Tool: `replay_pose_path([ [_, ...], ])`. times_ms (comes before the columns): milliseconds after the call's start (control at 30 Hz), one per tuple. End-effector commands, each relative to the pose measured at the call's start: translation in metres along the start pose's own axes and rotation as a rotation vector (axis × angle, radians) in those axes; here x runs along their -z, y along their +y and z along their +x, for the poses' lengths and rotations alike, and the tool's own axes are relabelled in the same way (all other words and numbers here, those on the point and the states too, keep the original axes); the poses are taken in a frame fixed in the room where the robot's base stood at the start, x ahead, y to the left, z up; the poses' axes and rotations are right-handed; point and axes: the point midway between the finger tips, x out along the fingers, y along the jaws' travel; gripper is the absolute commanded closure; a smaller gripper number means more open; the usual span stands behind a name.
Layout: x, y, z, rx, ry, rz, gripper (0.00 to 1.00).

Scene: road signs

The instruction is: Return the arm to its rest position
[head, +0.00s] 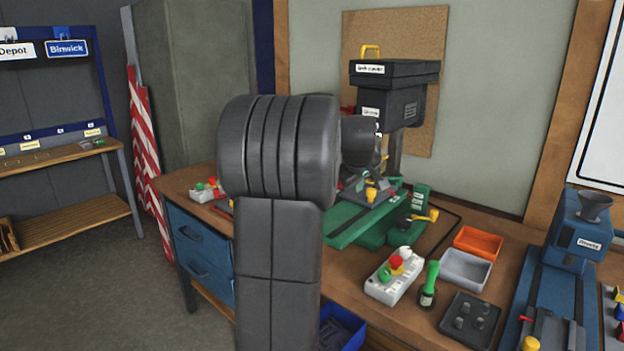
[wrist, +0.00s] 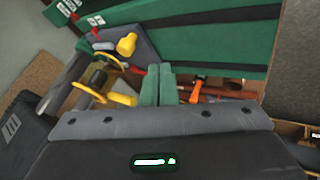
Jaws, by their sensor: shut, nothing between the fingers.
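My arm (head: 278,230) rises dark grey in the middle of the head view, with a thick rounded joint at its top. It hides part of the bench and machine behind it, and I cannot make out my gripper there. In the wrist view my gripper (wrist: 158,84) shows two green fingers close together, shut and empty. Beyond them is the green machine base (wrist: 215,42) with a yellow knob (wrist: 126,44) and yellow handles. I cannot tell how far the fingertips are from it.
A drill-press-like machine (head: 400,85) stands on the wooden bench behind my arm. A blue machine (head: 575,250) is at far right. Open floor lies left.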

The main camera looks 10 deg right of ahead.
Motion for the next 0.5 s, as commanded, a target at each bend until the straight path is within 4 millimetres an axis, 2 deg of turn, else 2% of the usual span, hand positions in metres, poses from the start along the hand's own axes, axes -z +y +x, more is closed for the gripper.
replay_pose_path([
  [300,0.0,0.0,0.003,0.0,0.0,0.0,1.0],
  [500,0.0,0.0,0.027,0.002,-0.002,0.0,1.0],
])
